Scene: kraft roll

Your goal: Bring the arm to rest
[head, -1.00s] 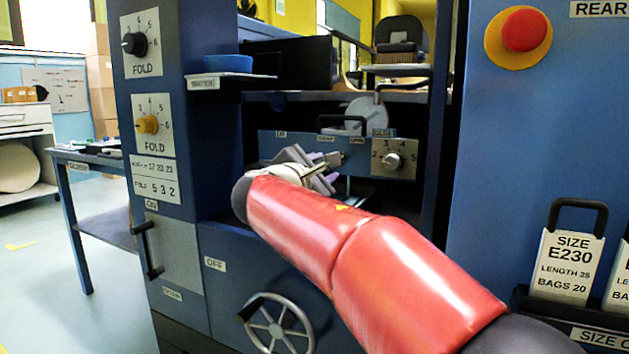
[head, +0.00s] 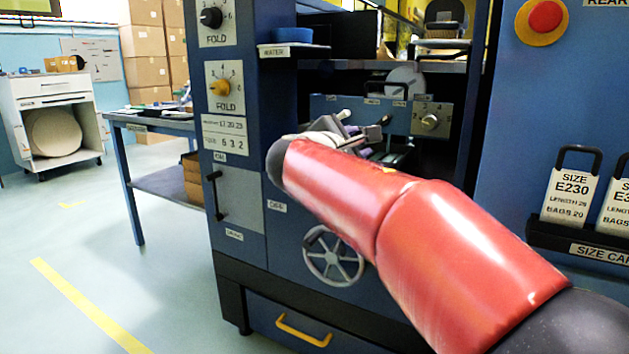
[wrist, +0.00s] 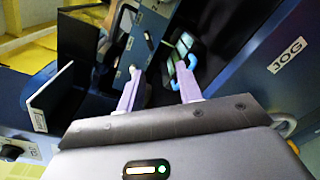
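My gripper (head: 366,146) is at the end of my red arm, in front of the recess of the blue machine (head: 258,180). In the wrist view its two pale purple fingers (wrist: 158,92) stand apart with a clear gap and nothing between them. Beyond the fingers the wrist view shows the machine's dark inside and a light blue framed part (wrist: 181,52). In the head view the fingertips are small and partly hidden by my wrist.
A handwheel (head: 333,256) and a drawer with a yellow handle (head: 303,331) are below my arm. The water shelf (head: 292,50) juts out above left. A card holder (head: 575,240) is at right. A side table (head: 150,120) stands at left. The floor at front left is clear.

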